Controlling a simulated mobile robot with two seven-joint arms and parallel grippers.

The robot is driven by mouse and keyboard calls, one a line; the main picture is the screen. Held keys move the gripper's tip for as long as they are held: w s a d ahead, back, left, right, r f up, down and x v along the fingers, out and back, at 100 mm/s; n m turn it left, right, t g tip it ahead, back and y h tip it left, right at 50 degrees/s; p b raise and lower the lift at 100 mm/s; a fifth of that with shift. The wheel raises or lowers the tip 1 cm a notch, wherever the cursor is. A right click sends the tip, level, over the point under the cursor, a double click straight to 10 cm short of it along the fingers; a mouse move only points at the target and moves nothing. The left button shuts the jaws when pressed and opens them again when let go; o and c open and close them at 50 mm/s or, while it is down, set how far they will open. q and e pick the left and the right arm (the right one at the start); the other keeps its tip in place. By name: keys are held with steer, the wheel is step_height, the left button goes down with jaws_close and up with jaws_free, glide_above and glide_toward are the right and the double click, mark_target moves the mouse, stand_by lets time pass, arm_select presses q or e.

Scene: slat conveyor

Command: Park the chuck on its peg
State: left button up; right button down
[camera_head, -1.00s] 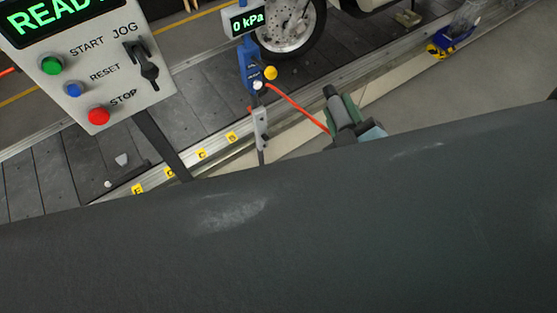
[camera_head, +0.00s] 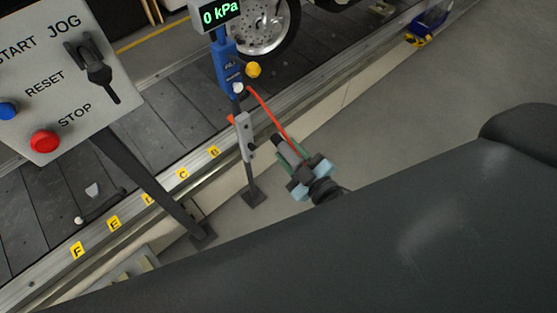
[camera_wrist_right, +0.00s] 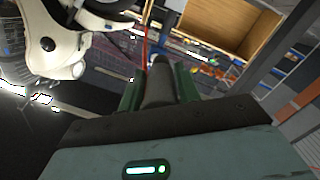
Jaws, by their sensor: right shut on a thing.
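The dark chuck (camera_head: 279,143) is in my right gripper (camera_head: 293,155), whose green fingers are shut on it. The orange hose (camera_head: 268,112) runs from the chuck up to the blue inflator unit (camera_head: 228,66) on its post. A grey bracket (camera_head: 243,132) with a dark knob or hole is on that post; I cannot tell for sure whether this is the peg. The chuck is to the right of the bracket, with a gap between them in the picture. In the right wrist view the chuck (camera_wrist_right: 158,84) sits between the two fingers. My left gripper is not in view.
The inflator display (camera_head: 219,16) reads 0 kPa. The control panel (camera_head: 62,75) stands at the left. The slat conveyor (camera_head: 150,150) with lettered yellow tags runs diagonally, carrying a vehicle wheel (camera_head: 262,28). A wooden box (camera_wrist_right: 230,28) shows in the right wrist view.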

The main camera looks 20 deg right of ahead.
steer(key=w+f+y+b, duration=0.2)
steer(key=w+f+b, duration=0.2)
steer(key=f, duration=0.7)
steer(key=shift+w, duration=0.3)
steer(key=b+x, duration=0.2)
steer(key=x, duration=0.6)
steer(key=shift+w, duration=0.15)
steer(key=shift+a, duration=0.1)
steer(key=shift+b+x, duration=0.55)
steer(key=shift+x, duration=0.2)
stand_by(0.5)
steer(key=c, duration=0.9)
jaws_free()
